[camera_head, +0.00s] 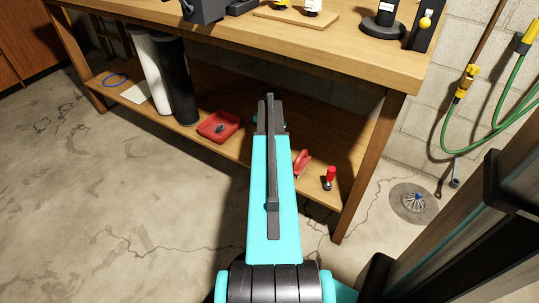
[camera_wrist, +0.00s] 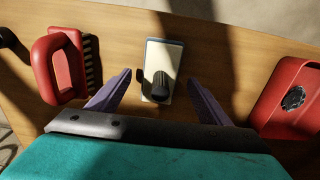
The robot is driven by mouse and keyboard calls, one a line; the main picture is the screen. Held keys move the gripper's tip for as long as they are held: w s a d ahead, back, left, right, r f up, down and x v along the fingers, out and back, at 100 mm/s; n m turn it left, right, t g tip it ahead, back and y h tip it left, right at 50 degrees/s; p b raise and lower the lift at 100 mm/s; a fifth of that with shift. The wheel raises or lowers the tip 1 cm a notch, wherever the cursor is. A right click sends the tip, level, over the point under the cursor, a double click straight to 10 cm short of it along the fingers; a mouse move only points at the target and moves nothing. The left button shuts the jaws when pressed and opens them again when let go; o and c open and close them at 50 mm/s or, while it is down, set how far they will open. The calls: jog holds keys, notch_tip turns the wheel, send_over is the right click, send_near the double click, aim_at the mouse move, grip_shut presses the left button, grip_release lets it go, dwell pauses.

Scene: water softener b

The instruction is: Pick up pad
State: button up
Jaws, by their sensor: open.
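A pale cream pad with a blue edge (camera_wrist: 164,53) lies on the wooden shelf in the wrist view. A dark, stubby cylindrical piece (camera_wrist: 161,88) stands on or over its near half and hides part of it; I cannot tell whether the two are joined. My gripper (camera_wrist: 158,98) is open, with one purple finger on each side of the pad's near end, and nothing is clearly held. In the head view my own arm covers the pad and the fingertips.
A red-handled brush (camera_wrist: 68,68) lies left of my gripper in the wrist view; a red tray (camera_wrist: 270,102) holding a black knob lies right. In the head view, the bench top (camera_head: 230,40) overhangs the shelf (camera_head: 118,103), and a table leg (camera_head: 368,165) stands right.

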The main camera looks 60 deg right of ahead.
jog(key=shift+f+b, duration=0.4)
jog(key=shift+f, duration=0.95)
jog(key=c, duration=1.2)
jog(key=shift+r, duration=0.1)
notch_tip(320, 180, up, 10)
jog(key=p, duration=0.3)
jog(key=shift+p, duration=0.35)
